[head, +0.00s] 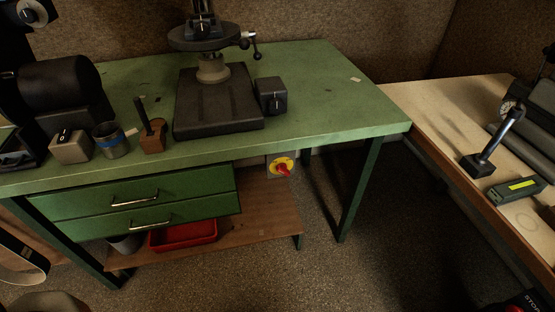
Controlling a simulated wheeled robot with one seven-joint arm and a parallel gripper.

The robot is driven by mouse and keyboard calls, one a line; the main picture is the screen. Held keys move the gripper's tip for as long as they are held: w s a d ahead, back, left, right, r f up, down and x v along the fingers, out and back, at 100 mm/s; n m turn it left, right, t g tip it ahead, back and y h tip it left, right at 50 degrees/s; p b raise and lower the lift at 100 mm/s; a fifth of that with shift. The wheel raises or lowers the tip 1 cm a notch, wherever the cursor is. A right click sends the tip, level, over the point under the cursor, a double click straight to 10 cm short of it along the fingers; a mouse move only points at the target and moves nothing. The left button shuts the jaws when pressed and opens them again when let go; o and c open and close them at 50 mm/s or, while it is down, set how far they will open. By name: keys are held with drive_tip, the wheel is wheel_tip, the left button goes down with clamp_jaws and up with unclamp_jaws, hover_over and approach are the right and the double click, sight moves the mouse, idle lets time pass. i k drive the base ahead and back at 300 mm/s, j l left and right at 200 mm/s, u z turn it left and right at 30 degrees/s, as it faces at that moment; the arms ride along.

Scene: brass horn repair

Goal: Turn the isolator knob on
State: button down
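The isolator knob (284,170) is red and sits on a round yellow plate (275,163). The plate is on a grey box (271,174) under the front edge of the green workbench, just right of the drawers. The knob's grip looks slanted, pointing down to the right. I cannot read any on or off marks at this size. My gripper is not in view, and nothing touches the knob.
The green workbench (330,90) carries a drill press (217,100) and small items. Green drawers (135,200) are left of the isolator. A lower shelf (260,225) holds a red tray (183,236). A wooden bench (440,105) stands right. Floor in front is clear.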

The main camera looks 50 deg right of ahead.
sight(281, 168)
drive_tip(key=k+j+z, duration=0.25)
drive_tip(key=k, duration=0.2)
drive_tip(key=k+j+z, duration=0.2)
drive_tip(key=k, duration=0.3)
